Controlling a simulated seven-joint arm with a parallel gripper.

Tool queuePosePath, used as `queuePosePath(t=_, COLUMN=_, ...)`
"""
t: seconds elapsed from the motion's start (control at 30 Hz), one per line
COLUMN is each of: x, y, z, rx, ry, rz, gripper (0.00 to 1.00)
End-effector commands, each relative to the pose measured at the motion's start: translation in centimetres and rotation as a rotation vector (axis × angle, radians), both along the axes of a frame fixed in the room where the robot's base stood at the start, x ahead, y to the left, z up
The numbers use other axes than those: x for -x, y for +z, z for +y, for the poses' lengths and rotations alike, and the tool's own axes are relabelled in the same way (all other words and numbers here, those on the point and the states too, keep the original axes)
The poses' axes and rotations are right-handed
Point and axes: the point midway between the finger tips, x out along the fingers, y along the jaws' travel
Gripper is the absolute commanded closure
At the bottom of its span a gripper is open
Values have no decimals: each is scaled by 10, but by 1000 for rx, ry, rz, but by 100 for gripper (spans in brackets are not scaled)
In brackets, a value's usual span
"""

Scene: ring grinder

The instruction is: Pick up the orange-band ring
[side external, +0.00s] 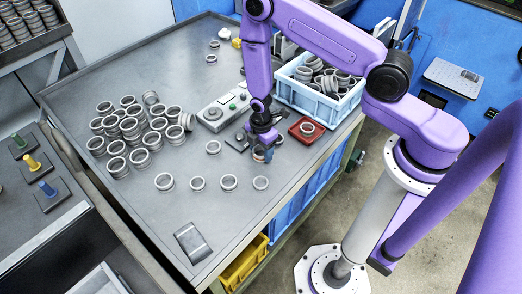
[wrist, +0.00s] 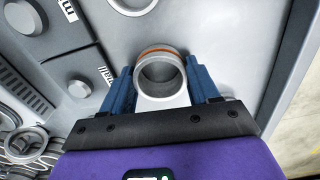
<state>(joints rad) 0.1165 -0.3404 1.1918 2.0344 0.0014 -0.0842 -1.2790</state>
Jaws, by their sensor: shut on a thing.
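The orange-band ring (wrist: 160,75) is a metal ring with an orange stripe on its rim, in the middle of the wrist view. My gripper (wrist: 163,88) has its two blue fingers on either side of the ring and is shut on it. In the side external view my gripper (side external: 263,152) is low near the right edge of the grey table (side external: 130,235). The ring is mostly hidden there by the fingers, with a small orange spot showing. I cannot tell whether the ring touches the table.
Several loose rings (side external: 229,182) stand in a row in front of my gripper. A large ring pile (side external: 130,125) is to the left. A control box (side external: 222,110), a red tray (side external: 307,129) holding a ring and a blue crate (side external: 300,92) of rings are close by. The front table is mostly clear.

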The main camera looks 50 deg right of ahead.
Motion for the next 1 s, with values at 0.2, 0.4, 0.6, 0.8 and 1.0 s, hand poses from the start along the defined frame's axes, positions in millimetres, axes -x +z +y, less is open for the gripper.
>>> queuePosePath(t=0.2, x=-1, y=16, z=0, rx=-1, ry=0, rz=-3, gripper=76)
queuePosePath(t=0.4, x=-1, y=46, z=0, rx=-2, ry=0, rz=-5, gripper=76)
queuePosePath(t=0.6, x=-1, y=76, z=0, rx=-1, ry=0, rz=-4, gripper=76)
queuePosePath(t=0.8, x=-1, y=93, z=0, rx=-1, ry=-2, rz=-2, gripper=76)
queuePosePath(t=1.0, x=-2, y=111, z=-3, rx=-2, ry=-109, rz=-4, gripper=76)
